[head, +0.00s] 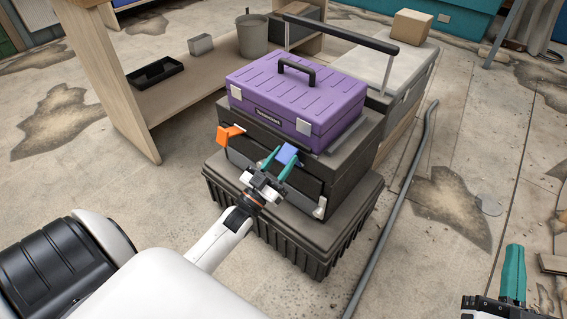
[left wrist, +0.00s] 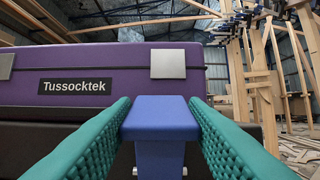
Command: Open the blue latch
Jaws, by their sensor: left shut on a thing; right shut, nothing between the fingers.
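The blue latch (head: 287,154) is on the front of the dark case (head: 340,150), under the purple toolbox (head: 292,92). My left gripper (head: 277,161) is at the latch with its teal fingers on either side of it. In the left wrist view the blue latch (left wrist: 160,118) stands between the two fingers, which are shut on it. An orange latch (head: 229,134) sticks out from the same case further left. My right gripper (head: 512,275) is at the lower right corner, partly cut off by the frame, shut and empty, away from the case.
The dark case rests on a larger ribbed black crate (head: 290,238). A wooden shelf (head: 110,70) with a bucket (head: 252,35) and a black tray (head: 155,73) stands behind left. A grey pipe (head: 392,215) lies on the floor to the right.

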